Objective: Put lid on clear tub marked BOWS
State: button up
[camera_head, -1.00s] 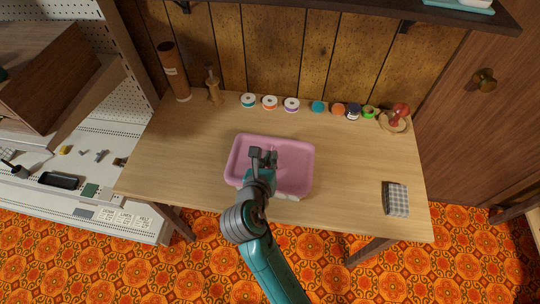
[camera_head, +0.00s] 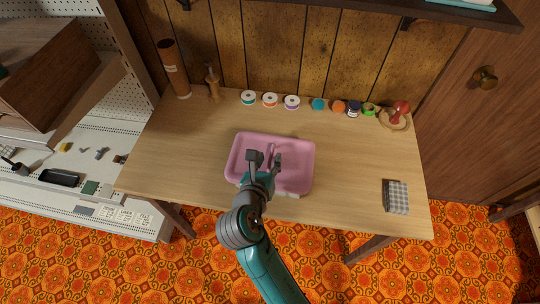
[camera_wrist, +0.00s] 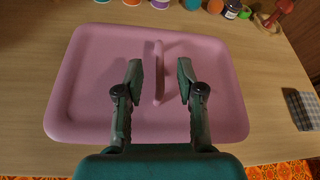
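The pink lid (camera_head: 300,158) is a rounded rectangle with a raised rim, near the middle of the table. It fills much of the wrist view (camera_wrist: 90,75). Its thin upright handle (camera_wrist: 158,75) stands in the centre. My gripper (camera_head: 266,157) is open, with one finger on each side of the handle and a visible gap to both. A small pale patch (camera_head: 292,195) shows under the lid's front edge, perhaps part of the clear tub. The tub's walls and BOWS marking are hidden, so I cannot tell how the lid sits on it.
Several ribbon spools and small jars stand along the table's back, including a purple-and-white spool (camera_head: 292,102). A red-handled item (camera_head: 400,110) is at the back right. A checked cloth (camera_head: 396,197) lies at the right. The wooden table (camera_head: 350,160) is clear around the lid.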

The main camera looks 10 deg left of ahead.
jog(key=v, duration=0.9)
jog(key=shift+s, duration=0.35)
jog(key=shift+a+r, duration=0.1)
jog(key=shift+r, duration=0.05)
jog(key=s+d+f+m+g+y, duration=0.1)
jog(key=s+d+f+m+y, duration=0.1)
jog(key=s+d+f+m, duration=0.35)
jog(key=s+d+f+m+y, duration=0.1)
jog(key=s+d+f+m, duration=0.2)
jog(key=d+f+m, duration=0.65)
jog(key=s+d+r+m, duration=0.3)
jog(key=s+m, duration=0.3)
jog(key=m, duration=0.1)
jog(key=s+d+r+m+t+h, duration=0.1)
jog(key=s+d+r+m, duration=0.3)
jog(key=s+m, duration=0.2)
jog(key=s+d+r+m+t, duration=0.1)
jog(key=s+d+r+m, duration=0.2)
jog(key=s+m, duration=0.4)
jog(key=shift+r+m, duration=0.4)
jog(key=shift+m, duration=0.6)
